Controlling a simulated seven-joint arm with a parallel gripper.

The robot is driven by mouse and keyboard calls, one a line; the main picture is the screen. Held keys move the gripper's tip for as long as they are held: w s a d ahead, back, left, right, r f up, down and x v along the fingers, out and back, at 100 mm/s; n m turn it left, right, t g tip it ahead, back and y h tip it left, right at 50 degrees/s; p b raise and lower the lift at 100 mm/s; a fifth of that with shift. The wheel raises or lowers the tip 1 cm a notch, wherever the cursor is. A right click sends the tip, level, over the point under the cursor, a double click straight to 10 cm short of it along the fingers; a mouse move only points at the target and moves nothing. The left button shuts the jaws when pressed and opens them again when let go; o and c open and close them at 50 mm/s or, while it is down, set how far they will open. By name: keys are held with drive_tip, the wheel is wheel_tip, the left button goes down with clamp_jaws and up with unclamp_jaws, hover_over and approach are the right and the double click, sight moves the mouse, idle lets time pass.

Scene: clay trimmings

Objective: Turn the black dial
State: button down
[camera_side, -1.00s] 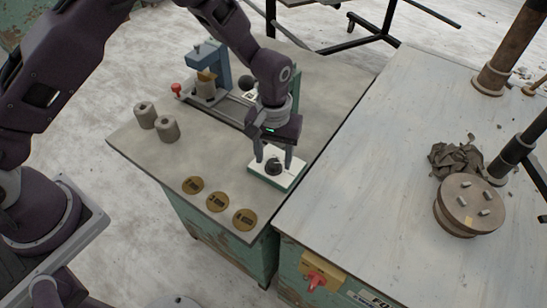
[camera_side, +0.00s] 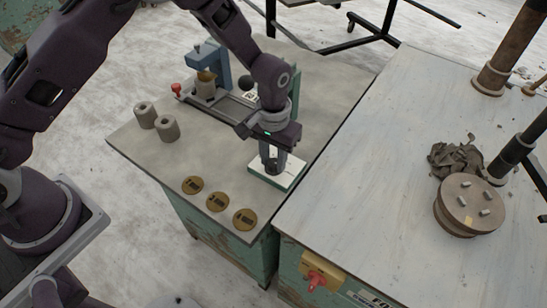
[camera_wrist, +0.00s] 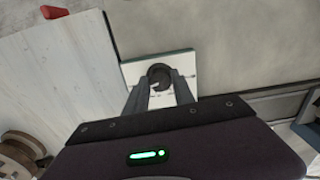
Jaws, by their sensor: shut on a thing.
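The black dial (camera_wrist: 159,74) sits on a white plate with a green edge (camera_wrist: 184,66), which also lies on the grey bench top in the side view (camera_side: 287,181). My gripper (camera_side: 271,168) points down over the plate, with its fingers shut on the dial. In the wrist view my gripper's fingers (camera_wrist: 160,92) reach to either side of the dial's lower part. In the side view the fingers hide most of the dial.
Three brass discs (camera_side: 217,201) lie near the bench's front edge. A blue fixture with a rail (camera_side: 209,68) stands behind. A second table with a round wooden block (camera_side: 468,207) and a dark crumpled heap (camera_side: 455,157) is at right.

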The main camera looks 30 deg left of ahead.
sight(273, 163)
drive_tip(key=c, duration=1.1)
unclamp_jaws()
drive_tip(key=shift+o, duration=0.2)
wheel_tip(273, 163, up, 7)
drive_tip(key=shift+r, duration=0.1)
drive_tip(key=s+a+r+t, duration=0.1)
drive_tip(key=s+a+r, duration=0.25)
drive_tip(key=r, duration=0.35)
drive_tip(key=s+a+r+t+h, duration=0.1)
drive_tip(key=s+a+r, duration=0.1)
drive_tip(key=s+r, duration=0.3)
drive_tip(key=s+a+r+t, duration=0.1)
drive_tip(key=s+a+r, duration=0.15)
drive_tip(key=r, duration=0.55)
drive_tip(key=s+a+r+t, duration=0.1)
drive_tip(key=s+a, duration=0.2)
drive_tip(key=s, duration=0.4)
drive_tip(key=s+a+r+t+y, duration=0.1)
drive_tip(key=s+a, duration=0.2)
drive_tip(key=s, duration=0.4)
drive_tip(key=shift+s+r+m+t, duration=0.25)
drive_tip(key=shift+m+t, duration=0.05)
